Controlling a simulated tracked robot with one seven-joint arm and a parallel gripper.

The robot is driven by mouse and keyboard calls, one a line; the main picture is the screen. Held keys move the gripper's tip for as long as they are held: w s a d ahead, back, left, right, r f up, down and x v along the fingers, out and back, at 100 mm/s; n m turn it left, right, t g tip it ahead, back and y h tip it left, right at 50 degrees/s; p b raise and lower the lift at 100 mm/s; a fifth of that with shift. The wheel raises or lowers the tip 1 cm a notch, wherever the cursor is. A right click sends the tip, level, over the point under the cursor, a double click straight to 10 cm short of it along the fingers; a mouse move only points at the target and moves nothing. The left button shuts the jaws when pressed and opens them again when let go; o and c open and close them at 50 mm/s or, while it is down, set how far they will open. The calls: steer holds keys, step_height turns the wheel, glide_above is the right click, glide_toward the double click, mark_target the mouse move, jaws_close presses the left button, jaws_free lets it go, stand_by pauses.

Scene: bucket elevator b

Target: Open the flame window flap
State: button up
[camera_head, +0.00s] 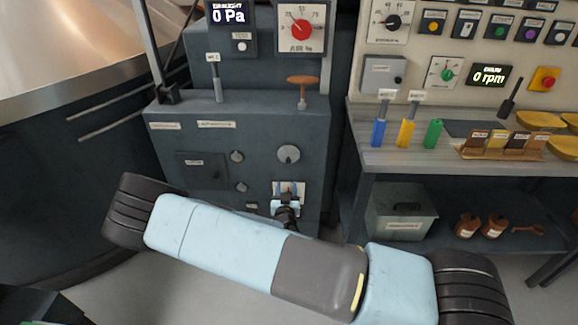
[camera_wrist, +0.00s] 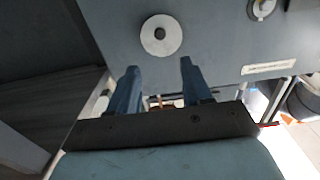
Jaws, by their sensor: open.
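A dark grey cabinet (camera_head: 265,125) stands ahead of my arm. No label naming the flame window flap can be read, so I cannot tell for sure which part it is. A dark rectangular panel (camera_head: 203,170) with a small label lies flat on the cabinet's left front. A round pale disc (camera_head: 288,153) sits on the front further right. A pale disc with a dark hub also shows in the wrist view (camera_wrist: 161,35). My gripper (camera_head: 288,196) is at the cabinet's lower right front, below the disc; its fingers (camera_wrist: 160,82) are apart, and I see nothing held between them.
Two small knobs (camera_head: 237,156) sit beside the panel. An orange-topped handle (camera_head: 303,88) stands on the cabinet. At right is a workbench (camera_head: 400,157) with coloured holders and bowls, a grey box (camera_head: 401,211) beneath. A large metal vessel (camera_head: 70,50) is at left.

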mark_target(289, 162)
steer(key=w, duration=1.3)
steer(key=shift+w+d, duration=0.2)
steer(key=shift+w, duration=0.2)
jaws_close()
steer(key=shift+d, duration=0.1)
